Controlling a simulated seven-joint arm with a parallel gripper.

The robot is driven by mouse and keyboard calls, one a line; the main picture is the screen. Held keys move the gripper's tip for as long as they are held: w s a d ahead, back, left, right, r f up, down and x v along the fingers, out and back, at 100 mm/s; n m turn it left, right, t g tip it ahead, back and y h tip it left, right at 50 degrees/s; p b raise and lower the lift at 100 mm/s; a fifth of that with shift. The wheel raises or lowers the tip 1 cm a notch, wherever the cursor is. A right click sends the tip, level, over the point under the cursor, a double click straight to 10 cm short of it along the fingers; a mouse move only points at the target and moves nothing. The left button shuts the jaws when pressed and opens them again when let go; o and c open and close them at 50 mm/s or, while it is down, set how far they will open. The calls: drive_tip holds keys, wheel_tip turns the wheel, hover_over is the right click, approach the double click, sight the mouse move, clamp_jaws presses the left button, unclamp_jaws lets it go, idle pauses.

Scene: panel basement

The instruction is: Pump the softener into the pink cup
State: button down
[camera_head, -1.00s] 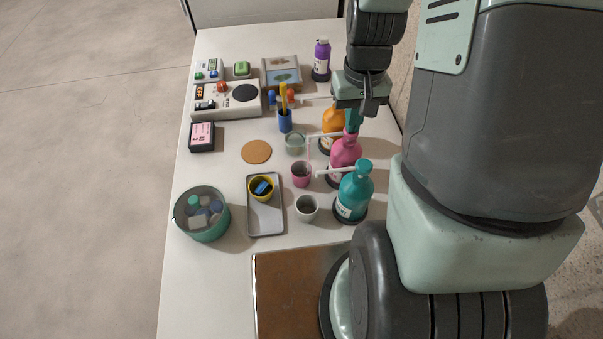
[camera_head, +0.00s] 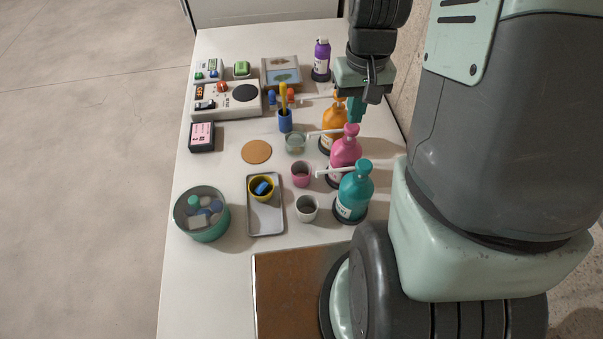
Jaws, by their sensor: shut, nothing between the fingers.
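The pink cup (camera_head: 301,174) stands upright on the table, left of the pump bottles; its contents are too small to tell. A pink pump bottle (camera_head: 345,150) stands behind it to the right, its white spout pointing left toward a clear cup (camera_head: 295,143). A teal pump bottle (camera_head: 354,193) stands nearer, its spout reaching toward the pink cup. An orange pump bottle (camera_head: 333,118) stands farther back, partly hidden by my arm. The labels are unreadable, so I cannot tell which is softener. My gripper (camera_head: 355,117) is shut and empty, pointing down just above the pink bottle's pump head.
A white cup (camera_head: 307,208), a grey tray (camera_head: 265,222) with a yellow cup (camera_head: 261,188), and a teal bowl (camera_head: 201,229) stand nearer. A blue pen holder (camera_head: 285,122) and purple bottle (camera_head: 321,61) stand farther back. Bare table surrounds the cork coaster (camera_head: 256,152).

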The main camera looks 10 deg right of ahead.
drive_tip(key=shift+f, duration=0.1)
idle(0.5)
drive_tip(key=shift+f, duration=1.4)
drive_tip(key=shift+r, duration=1.5)
drive_tip(key=shift+r, duration=0.1)
drive_tip(key=shift+r, duration=2.9)
